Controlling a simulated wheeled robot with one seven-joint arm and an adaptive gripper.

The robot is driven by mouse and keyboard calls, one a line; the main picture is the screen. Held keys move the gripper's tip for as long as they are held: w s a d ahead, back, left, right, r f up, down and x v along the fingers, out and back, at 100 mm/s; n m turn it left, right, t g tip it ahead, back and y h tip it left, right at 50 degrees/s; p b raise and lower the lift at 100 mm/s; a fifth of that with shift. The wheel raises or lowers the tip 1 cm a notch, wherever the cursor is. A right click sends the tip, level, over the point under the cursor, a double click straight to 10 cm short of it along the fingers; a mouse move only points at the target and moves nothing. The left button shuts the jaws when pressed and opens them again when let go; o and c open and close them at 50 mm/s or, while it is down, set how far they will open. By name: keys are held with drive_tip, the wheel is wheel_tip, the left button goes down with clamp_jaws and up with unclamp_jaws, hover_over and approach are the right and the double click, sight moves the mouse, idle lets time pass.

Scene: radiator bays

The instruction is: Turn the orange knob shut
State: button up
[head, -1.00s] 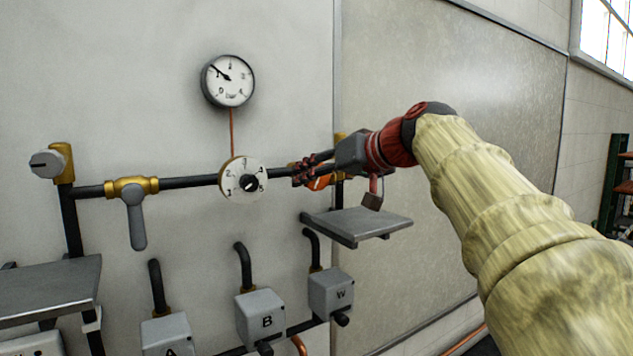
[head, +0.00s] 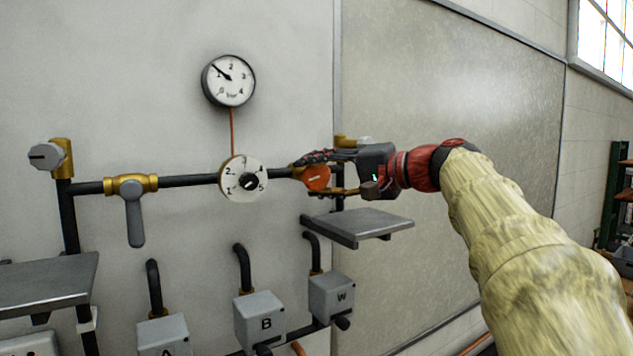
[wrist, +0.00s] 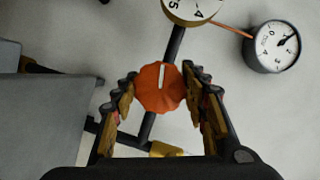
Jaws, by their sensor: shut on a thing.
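The orange knob (head: 317,178) sits on the dark horizontal pipe, right of the white numbered dial. It also shows in the wrist view (wrist: 158,92) as a scalloped disc with a white line on its face, pointing nearly straight up in that picture. My gripper (head: 311,175) reaches in from the right, one finger above the knob and one below. In the wrist view my gripper (wrist: 160,82) has a finger on each side of the knob and is shut on it. Part of the knob's rim is hidden behind the fingers.
The white dial (head: 244,180) is close left of the knob, with a pressure gauge (head: 228,81) above. A grey shelf (head: 358,224) juts out just below my gripper. A grey lever valve (head: 134,208) hangs further left. Boxes marked B (head: 260,318) and W (head: 332,295) are lower.

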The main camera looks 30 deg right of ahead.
drive_tip(key=shift+f+m+t+y+b, duration=0.3)
drive_tip(key=shift+m+t, duration=0.1)
drive_tip(key=shift+m, duration=0.5)
drive_tip(key=shift+r, duration=0.15)
drive_tip(key=o, duration=1.2)
drive_tip(key=shift+r, duration=0.15)
drive_tip(key=shift+a, duration=0.1)
drive_tip(key=shift+s, duration=0.1)
drive_tip(key=v, duration=1.1)
drive_tip(key=shift+s+d, duration=0.3)
drive_tip(key=shift+s, duration=0.05)
